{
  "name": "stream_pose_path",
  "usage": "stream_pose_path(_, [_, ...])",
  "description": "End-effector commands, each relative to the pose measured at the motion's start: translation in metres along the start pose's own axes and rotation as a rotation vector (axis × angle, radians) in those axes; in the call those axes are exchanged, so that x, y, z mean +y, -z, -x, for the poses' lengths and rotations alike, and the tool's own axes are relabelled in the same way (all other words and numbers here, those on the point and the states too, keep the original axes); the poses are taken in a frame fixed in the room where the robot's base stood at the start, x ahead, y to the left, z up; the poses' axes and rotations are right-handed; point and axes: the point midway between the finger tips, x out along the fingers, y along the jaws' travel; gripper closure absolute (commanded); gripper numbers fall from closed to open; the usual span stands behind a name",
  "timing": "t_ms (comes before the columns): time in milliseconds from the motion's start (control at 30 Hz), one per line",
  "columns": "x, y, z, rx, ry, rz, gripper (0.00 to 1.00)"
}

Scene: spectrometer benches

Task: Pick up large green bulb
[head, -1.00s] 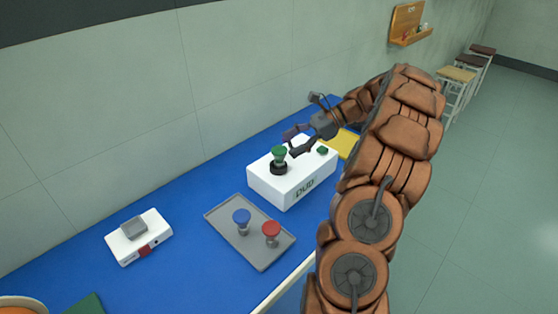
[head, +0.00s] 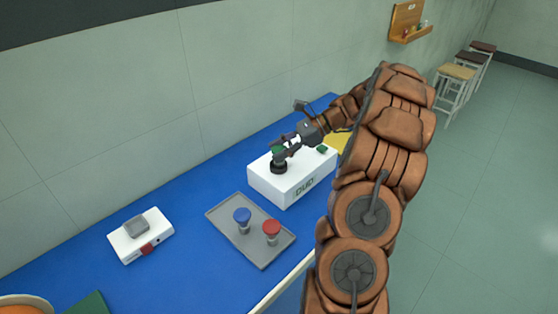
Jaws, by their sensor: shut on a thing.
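The large green bulb (head: 276,150) stands upright in the black round socket (head: 279,168) on top of the white box (head: 272,190). My gripper (head: 281,151) has its fingers around the bulb and is shut on it. The fingers hide much of the bulb, and only part of its green top shows. The bulb still appears to be at the socket, and I cannot tell whether it has been lifted at all.
A small green button (head: 322,149) sits on the white box's right side. A grey tray (head: 262,258) in front holds a blue bulb (head: 242,215) and a red bulb (head: 271,227). A small white device (head: 125,246) stands at left on the blue bench (head: 190,215). A wall stands behind.

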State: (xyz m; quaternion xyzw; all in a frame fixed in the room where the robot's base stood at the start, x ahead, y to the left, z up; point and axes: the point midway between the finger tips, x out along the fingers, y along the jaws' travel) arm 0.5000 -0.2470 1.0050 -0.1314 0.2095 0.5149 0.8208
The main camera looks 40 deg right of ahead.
Motion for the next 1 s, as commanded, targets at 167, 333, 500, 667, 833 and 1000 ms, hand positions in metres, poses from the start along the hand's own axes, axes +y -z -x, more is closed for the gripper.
stream_pose_path(167, [0.0,0.0,0.0,0.0,0.0,0.0,0.79])
stream_pose_path(333, [0.0,0.0,0.0,0.0,0.0,0.0,0.95])
stream_pose_path(500, [0.0,-0.001,0.0,0.0,0.0,0.0,0.95])
stream_pose_path(667, [0.0,-0.008,0.004,0.001,0.0,0.003,0.95])
stream_pose_path(833, [0.0,-0.022,0.012,0.001,0.0,0.005,0.95])
stream_pose_path(1000, [0.007,-0.029,0.02,-0.001,0.002,0.0,0.95])
